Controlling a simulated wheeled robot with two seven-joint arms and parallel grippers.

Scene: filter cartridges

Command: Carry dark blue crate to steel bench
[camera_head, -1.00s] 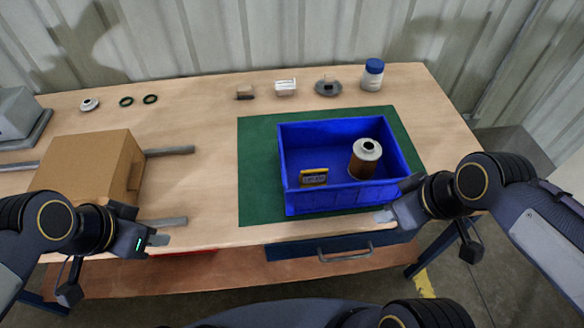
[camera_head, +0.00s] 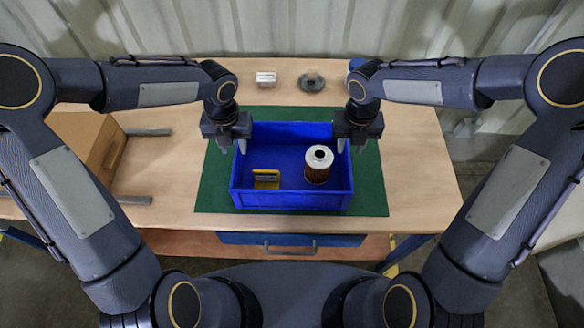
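The blue crate (camera_head: 290,200) stands upright on a green mat (camera_head: 372,190) on the wooden table. A brown filter cartridge with a white top (camera_head: 318,166) stands inside it at the right, and a small yellow item with a dark face (camera_head: 266,179) is at its front left. My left gripper (camera_head: 233,146) is open at the crate's left wall, and my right gripper (camera_head: 351,145) is open at its right wall. The fingers appear to straddle the walls; contact cannot be told. I cannot identify a steel bench with certainty.
A white box (camera_head: 266,78) and a dark round dish (camera_head: 311,82) stand behind the crate. A cardboard box (camera_head: 82,140) sits at the left, partly hidden by my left arm. A pale surface (camera_head: 568,220) shows at the right edge. The tabletop front right is clear.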

